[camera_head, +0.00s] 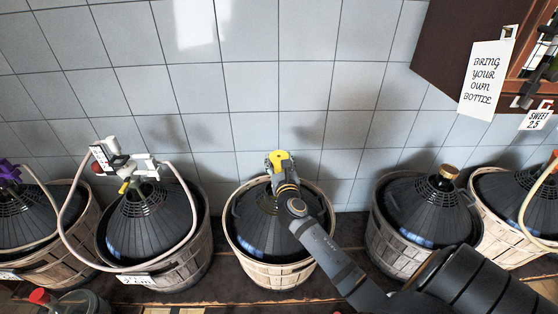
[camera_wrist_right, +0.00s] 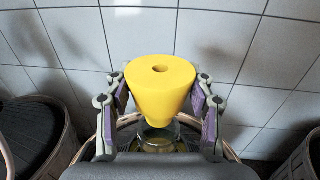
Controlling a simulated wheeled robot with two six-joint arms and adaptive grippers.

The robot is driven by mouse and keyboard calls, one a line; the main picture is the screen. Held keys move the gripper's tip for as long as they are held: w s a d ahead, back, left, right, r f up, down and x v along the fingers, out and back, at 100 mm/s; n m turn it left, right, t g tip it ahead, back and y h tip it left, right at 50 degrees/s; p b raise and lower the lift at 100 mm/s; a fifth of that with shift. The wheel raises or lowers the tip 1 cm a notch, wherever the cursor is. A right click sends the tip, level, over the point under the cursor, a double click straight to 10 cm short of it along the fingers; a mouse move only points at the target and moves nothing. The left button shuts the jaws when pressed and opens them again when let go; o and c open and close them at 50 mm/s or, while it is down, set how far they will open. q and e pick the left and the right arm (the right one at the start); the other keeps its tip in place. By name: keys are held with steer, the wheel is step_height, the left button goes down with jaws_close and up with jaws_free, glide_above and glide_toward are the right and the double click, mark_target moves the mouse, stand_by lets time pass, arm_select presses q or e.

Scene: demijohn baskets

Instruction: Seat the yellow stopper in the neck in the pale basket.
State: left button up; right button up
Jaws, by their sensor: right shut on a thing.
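The yellow stopper (camera_wrist_right: 160,88) is a tapered plug with a small hole in its wide top. It sits upright between the purple pads of my right gripper (camera_head: 281,161), which is shut on it. In the head view the gripper is over the middle demijohn in the pale basket (camera_head: 272,274). In the right wrist view the glass neck (camera_wrist_right: 157,140) shows below the stopper's narrow end, roughly in line with it. I cannot tell whether the stopper touches the neck. My left gripper is not in view.
To the left stands a basketed demijohn (camera_head: 140,225) with a white fitting (camera_head: 125,160) and hose. To the right stands a demijohn with a gold cap (camera_head: 449,171). A tiled wall (camera_head: 250,100) is close behind. A dark cabinet (camera_head: 455,40) with a sign hangs upper right.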

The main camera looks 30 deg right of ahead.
mark_target(279, 170)
steer(key=shift+f+b, duration=1.8)
steer(key=shift+f, duration=0.5)
stand_by(0.5)
steer(key=o, duration=1.2)
steer(key=shift+o, duration=0.2)
steer(key=v, duration=1.2)
